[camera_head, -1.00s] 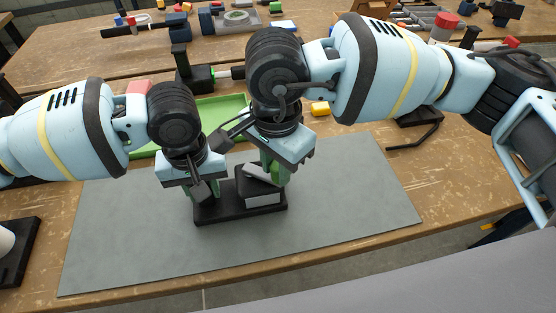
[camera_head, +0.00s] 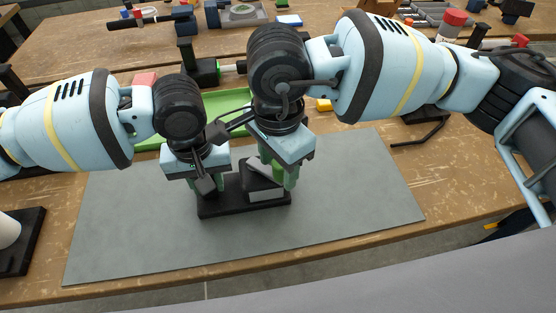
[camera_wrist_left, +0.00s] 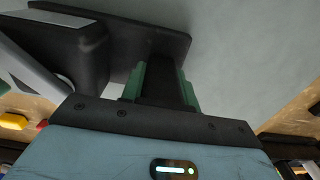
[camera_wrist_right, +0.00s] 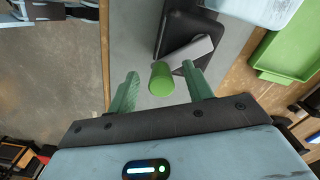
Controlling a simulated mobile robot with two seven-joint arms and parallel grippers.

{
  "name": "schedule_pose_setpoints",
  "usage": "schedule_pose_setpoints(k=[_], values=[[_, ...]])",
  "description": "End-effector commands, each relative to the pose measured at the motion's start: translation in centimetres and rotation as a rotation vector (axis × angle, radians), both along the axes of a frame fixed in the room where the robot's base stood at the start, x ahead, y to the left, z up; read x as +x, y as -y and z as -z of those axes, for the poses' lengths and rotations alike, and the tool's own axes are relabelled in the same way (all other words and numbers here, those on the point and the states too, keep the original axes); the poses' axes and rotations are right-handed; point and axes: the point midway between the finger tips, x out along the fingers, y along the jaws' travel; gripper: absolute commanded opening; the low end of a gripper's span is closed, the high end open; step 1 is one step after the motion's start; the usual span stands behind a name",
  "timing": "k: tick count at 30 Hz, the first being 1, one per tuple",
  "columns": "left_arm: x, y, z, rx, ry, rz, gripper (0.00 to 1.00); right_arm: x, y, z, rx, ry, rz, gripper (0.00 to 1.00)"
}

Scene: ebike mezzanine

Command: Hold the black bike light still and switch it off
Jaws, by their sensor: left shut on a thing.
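The black bike light (camera_head: 213,208) stands on the grey mat: a flat black base with a box, and a narrow black upright that shows in the left wrist view (camera_wrist_left: 161,84). My left gripper (camera_wrist_left: 166,84) is shut on that upright; in the head view its fingers are mostly hidden by the wrist. A pale grey bar (camera_wrist_right: 192,53) lies over the box, with a green cylinder (camera_wrist_right: 162,78) at its end. My right gripper (camera_wrist_right: 160,90) is open with the green cylinder between its fingers and gaps on both sides. In the head view, the right gripper (camera_head: 278,168) is above the box.
The grey mat (camera_head: 350,215) is clear around the base. A green tray (camera_head: 222,103) lies behind the arms, with a small yellow block (camera_head: 323,105) nearby. A bent black rod (camera_head: 425,135) lies right. A black stand (camera_head: 22,240) is at the left edge.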

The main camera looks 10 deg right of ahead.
Motion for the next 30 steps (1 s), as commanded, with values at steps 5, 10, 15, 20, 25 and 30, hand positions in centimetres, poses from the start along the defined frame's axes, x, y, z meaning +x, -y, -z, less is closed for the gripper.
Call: schedule_pose_setpoints(k=[5, 10, 15, 20, 25, 30], values=[[0.0, 0.0, -0.1, 0.0, 0.001, 0.001, 0.0, 0.0, 0.0, 0.0, -0.001, 0.0, 0.001, 0.51], [0.0, 0.0, 0.0, 0.0, 0.001, 0.001, 0.0, 0.0, 0.0, -0.3, -0.001, 0.0, 0.001, 0.51], [0.0, 0.0, 0.0, 0.0, 0.001, 0.001, 0.0, 0.1, 0.0, -1.1, 0.0, 0.001, 0.001, 0.51], [0.0, 0.0, 0.0, 0.0, 0.0, 0.002, 0.0, 0.1, 0.0, -1.8, 0.0, 0.001, 0.001, 0.51], [0.0, 0.0, 0.0, 0.0, 0.0, 0.002, 0.0, 0.0, 0.0, -2.5, -0.001, 0.0, 0.001, 0.51], [0.0, 0.0, 0.0, 0.0, 0.0, 0.002, 0.0, 0.1, 0.0, -3.2, -0.001, 0.0, 0.001, 0.51]])
